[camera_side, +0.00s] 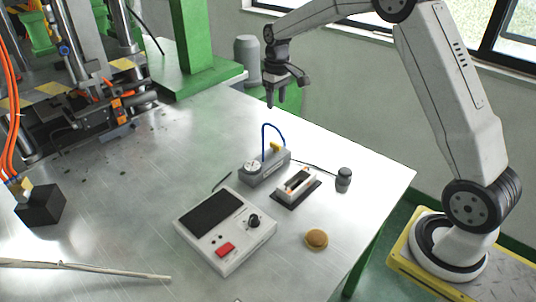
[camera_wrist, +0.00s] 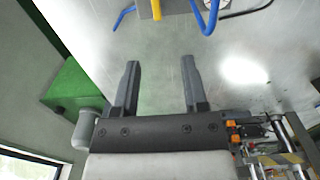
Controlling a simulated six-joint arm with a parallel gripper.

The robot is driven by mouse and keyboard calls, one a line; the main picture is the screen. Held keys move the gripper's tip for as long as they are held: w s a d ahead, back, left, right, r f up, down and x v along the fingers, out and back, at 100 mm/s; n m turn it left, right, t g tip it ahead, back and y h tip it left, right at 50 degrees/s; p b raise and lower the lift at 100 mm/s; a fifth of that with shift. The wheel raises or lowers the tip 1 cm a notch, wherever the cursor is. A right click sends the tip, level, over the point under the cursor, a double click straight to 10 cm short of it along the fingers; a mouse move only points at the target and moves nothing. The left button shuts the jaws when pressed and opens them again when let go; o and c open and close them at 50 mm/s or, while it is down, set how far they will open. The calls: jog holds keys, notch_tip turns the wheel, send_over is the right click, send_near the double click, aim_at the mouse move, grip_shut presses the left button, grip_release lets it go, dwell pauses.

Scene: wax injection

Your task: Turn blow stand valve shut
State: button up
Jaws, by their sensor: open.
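The blow stand (camera_side: 264,168) is a small grey block on the metal table, with a round gauge on its left end. Its yellow valve handle (camera_side: 275,147) sits on top, and a blue tube (camera_side: 264,136) arches up beside it. In the wrist view the yellow handle (camera_wrist: 156,9) shows at the top edge, cut off, with blue tube near it. My gripper (camera_side: 276,104) hangs above the table, behind and higher than the stand, apart from it. In the wrist view its two fingers (camera_wrist: 160,80) are spread with nothing between them.
A control box (camera_side: 225,229) with a red button stands in front of the blow stand. A dark tray with a light part (camera_side: 297,186), a black knob-like cylinder (camera_side: 344,177) and a tan round piece (camera_side: 316,239) lie nearby. The green-framed machine (camera_side: 190,45) stands at the back left.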

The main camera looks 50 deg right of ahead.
send_over(275, 143)
notch_tip(275, 143, down, 8)
dwell(0.4)
jog(key=shift+f, duration=0.1)
jog(key=shift+f, duration=3.75)
grip_shut()
